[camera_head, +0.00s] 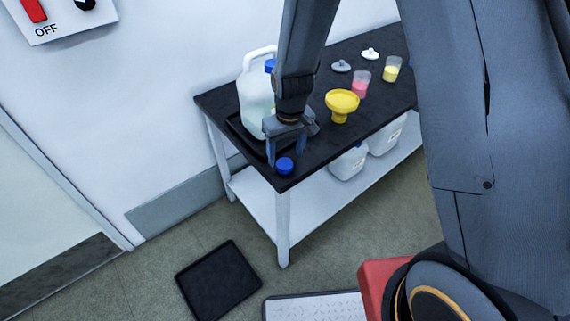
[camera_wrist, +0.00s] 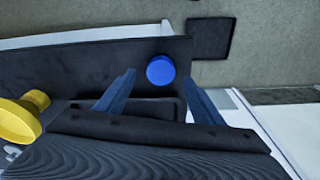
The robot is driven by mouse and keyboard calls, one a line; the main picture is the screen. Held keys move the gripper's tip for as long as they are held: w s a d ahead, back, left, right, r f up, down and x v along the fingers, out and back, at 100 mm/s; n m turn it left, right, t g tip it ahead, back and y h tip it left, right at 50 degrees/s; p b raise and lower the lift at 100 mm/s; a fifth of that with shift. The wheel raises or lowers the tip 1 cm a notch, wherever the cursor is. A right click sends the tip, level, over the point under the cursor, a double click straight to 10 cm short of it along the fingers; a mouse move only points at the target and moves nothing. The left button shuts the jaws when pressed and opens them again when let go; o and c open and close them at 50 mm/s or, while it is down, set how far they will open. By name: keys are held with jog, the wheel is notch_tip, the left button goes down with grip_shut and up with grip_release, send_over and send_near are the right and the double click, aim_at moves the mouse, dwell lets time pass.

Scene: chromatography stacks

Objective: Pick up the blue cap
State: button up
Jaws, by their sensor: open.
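The blue cap (camera_head: 285,165) lies on the black table top (camera_head: 360,128), close to its front left corner. In the wrist view the blue cap (camera_wrist: 160,70) is a round disc just beyond the fingertips, between the lines of the two fingers. My gripper (camera_head: 281,156) points down above the table beside the cap. In the wrist view my gripper (camera_wrist: 161,79) is open with nothing between its fingers. The cap is fully visible and apart from the fingers in the wrist view.
A white jug (camera_head: 256,98) with a blue cap stands in a black tray behind my gripper. A yellow funnel (camera_head: 341,103) stands to the right, with a pink cup (camera_head: 361,84) and a yellow cup (camera_head: 391,69) beyond. A black tray (camera_head: 218,281) lies on the floor.

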aim_at(285, 163)
jog(key=shift+w+a+f+p, duration=0.15)
jog(key=shift+f+p, duration=0.4)
jog(key=shift+f, duration=1.45)
jog(key=c, duration=1.1)
